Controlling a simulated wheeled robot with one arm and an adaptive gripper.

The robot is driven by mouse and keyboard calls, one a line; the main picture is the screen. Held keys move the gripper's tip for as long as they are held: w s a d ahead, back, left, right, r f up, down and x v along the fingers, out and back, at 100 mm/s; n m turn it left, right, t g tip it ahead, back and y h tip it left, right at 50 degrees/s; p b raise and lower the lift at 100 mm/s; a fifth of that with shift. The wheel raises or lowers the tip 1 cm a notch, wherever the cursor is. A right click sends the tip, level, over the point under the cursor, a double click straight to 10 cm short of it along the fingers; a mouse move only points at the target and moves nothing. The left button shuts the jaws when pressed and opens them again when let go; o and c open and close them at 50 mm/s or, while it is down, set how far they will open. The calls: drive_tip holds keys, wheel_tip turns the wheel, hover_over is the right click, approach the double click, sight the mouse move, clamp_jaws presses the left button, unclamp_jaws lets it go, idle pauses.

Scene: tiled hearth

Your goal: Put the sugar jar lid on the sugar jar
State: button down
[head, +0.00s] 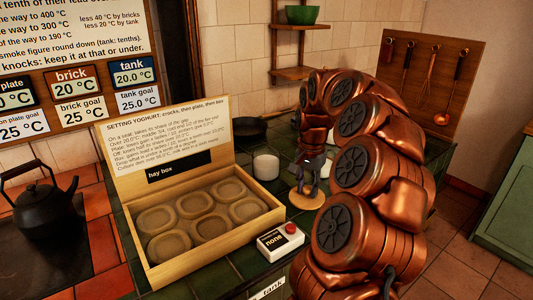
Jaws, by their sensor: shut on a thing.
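My gripper (309,183) points down at the middle right of the head view, over the green-tiled counter. It is shut on a round tan wooden disc (299,203), which appears to be the sugar jar lid. The fingers cover the disc's middle, and I cannot tell whether it touches the counter. A white cylindrical jar (266,168) stands left of and behind my gripper, apart from the disc. It may be the sugar jar; no label shows on it.
An open wooden hay box (205,255) with several round hollows stands left of my gripper. A small box with a red button (282,240) is in front. A black pan (249,129) lies behind the white jar. A black kettle (45,205) stands far left.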

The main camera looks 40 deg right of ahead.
drive_tip(key=shift+r+p, duration=0.35)
drive_tip(key=shift+r, duration=1.45)
